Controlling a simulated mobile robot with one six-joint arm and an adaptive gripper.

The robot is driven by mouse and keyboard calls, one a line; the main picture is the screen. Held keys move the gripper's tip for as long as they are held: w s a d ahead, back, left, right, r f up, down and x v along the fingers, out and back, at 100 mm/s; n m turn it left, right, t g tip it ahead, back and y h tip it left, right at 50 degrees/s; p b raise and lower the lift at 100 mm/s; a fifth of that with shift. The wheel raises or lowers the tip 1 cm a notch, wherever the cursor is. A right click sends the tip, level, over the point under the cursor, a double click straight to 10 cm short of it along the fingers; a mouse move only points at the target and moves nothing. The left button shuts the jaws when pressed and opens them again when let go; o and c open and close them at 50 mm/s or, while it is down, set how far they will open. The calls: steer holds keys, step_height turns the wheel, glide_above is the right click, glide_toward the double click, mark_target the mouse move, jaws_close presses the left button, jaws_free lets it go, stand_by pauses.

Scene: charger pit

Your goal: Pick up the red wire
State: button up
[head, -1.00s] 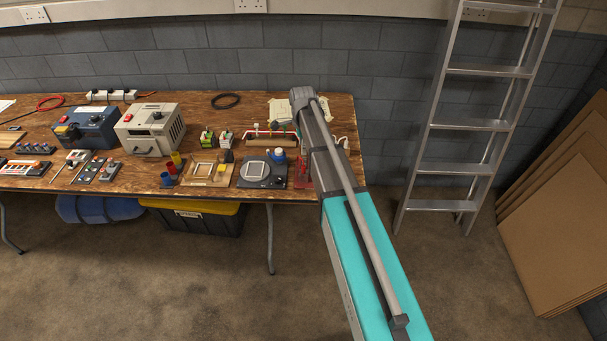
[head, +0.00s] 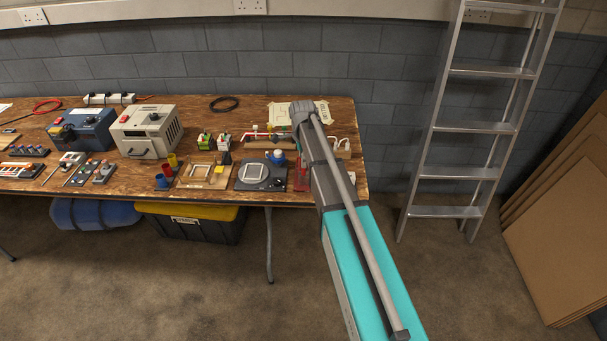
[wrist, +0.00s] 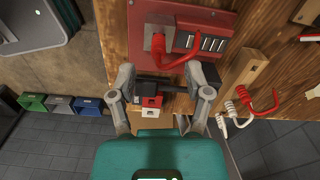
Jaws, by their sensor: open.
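In the wrist view a short red wire (wrist: 180,59) arches out of a grey block on a red panel (wrist: 228,14) and curves toward a row of grey slots. Another red wire end (wrist: 272,104) hooks out from a wooden block (wrist: 244,83) at the right, with white ones beside it. My gripper (wrist: 167,80) is open, its two fingers apart below the red panel, with nothing held. The first red wire shows just beyond the gap between the fingertips. In the head view my arm hides my gripper and most of the red panel (head: 302,180).
The wooden table (head: 215,112) carries meters, boxes and small parts, and a coiled red cable (head: 46,105) lies far left. A dial device (head: 256,174) stands close left of my arm. A ladder (head: 466,125) leans on the wall at right. The floor in front is clear.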

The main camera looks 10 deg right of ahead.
mark_target(303, 170)
steer(key=shift+f, duration=0.1)
steer(key=shift+d+f+b, duration=0.1)
steer(key=shift+f+b, duration=2.4)
steer(key=shift+b, duration=0.1)
steer(key=shift+c, duration=0.2)
steer(key=shift+s, duration=0.1)
jaws_close()
